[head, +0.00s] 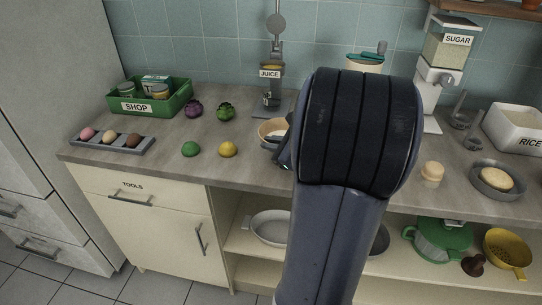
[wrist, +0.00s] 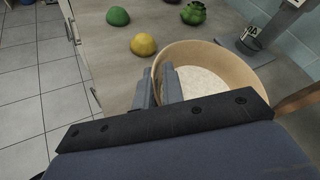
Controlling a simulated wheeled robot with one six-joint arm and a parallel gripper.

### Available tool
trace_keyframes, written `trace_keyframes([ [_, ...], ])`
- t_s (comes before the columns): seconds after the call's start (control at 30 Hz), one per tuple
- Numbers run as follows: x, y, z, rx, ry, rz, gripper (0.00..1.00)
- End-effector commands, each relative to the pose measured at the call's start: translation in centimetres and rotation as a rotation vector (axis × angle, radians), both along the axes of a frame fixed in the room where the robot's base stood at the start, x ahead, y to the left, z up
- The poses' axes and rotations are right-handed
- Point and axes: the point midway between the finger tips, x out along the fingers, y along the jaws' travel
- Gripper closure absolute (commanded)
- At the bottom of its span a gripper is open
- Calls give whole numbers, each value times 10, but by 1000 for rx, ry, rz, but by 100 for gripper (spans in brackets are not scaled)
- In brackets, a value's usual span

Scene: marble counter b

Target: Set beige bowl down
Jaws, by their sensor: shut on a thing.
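The beige bowl (head: 268,129) shows in the head view just left of my arm, over the counter's front-middle part. My arm hides its right side. In the wrist view the bowl (wrist: 235,62) is upright, with something pale and grainy inside. My gripper (wrist: 160,82) is shut on the bowl's near-left wall, with one finger outside and one inside. In the head view only a bit of my gripper (head: 284,152) shows. I cannot tell whether the bowl's base touches the counter.
A yellow fruit (head: 227,149) and a green fruit (head: 190,149) lie left of the bowl. The juice dispenser (head: 270,88) stands behind it.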

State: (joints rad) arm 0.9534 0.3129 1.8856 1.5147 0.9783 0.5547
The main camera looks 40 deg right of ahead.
Motion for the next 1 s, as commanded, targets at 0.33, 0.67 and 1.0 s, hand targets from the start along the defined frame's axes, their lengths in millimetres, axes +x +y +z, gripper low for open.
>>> trace_keyframes([
  [0.33,0,0,-38,0,-1,0,100],
  [0.67,0,0,-40,-1,-1,0,100],
  [1.0,0,0,-41,0,0,0,69],
])
